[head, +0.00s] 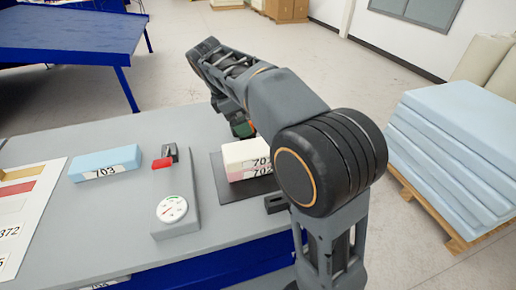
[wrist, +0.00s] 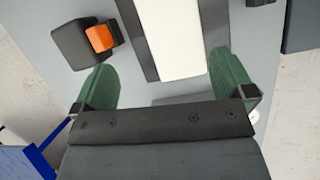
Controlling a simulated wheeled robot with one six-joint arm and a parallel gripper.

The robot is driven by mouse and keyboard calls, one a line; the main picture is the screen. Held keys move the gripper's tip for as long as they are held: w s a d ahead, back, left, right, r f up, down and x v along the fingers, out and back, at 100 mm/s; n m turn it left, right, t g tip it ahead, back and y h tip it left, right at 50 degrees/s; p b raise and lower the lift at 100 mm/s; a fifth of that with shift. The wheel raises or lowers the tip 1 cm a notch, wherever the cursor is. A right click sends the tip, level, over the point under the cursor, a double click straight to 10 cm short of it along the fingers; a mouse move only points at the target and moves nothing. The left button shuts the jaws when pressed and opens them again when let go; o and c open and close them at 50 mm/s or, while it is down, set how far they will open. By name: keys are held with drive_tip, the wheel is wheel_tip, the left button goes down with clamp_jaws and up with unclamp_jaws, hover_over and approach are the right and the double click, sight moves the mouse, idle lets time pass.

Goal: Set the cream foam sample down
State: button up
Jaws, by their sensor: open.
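The cream foam sample (head: 245,150) lies on top of a pink foam sample (head: 250,172) on a dark plate (head: 222,187) at the table's right side. In the wrist view a long cream surface (wrist: 172,40) shows ahead of the fingers, with a dark strip along its sides. My gripper (wrist: 163,63) is open, its two green fingers wide apart with nothing held between them. In the head view my arm hides most of my gripper and the right end of the stack.
A blue foam sample (head: 105,163) lies to the left on the grey table. A dial gauge device (head: 174,208) with a red part stands between it and the stack. Large blue foam slabs (head: 455,140) are on a pallet at right. A dark block with an orange part (wrist: 100,38) shows in the wrist view.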

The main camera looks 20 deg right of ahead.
sight(257, 146)
drive_tip(key=shift+n, duration=0.8)
drive_tip(key=x, duration=0.4)
drive_tip(key=s+b+x, duration=0.1)
drive_tip(key=x, duration=0.2)
drive_tip(key=shift+a+f, duration=0.15)
drive_tip(key=shift+a, duration=0.1)
drive_tip(key=shift+s+b+x, duration=0.1)
drive_tip(key=shift+b+x, duration=0.05)
drive_tip(key=shift+x, duration=1.45)
drive_tip(key=shift+s+b+x, duration=0.15)
drive_tip(key=shift+x, duration=1.5)
drive_tip(key=shift+c, duration=0.2)
drive_tip(key=c, duration=0.6)
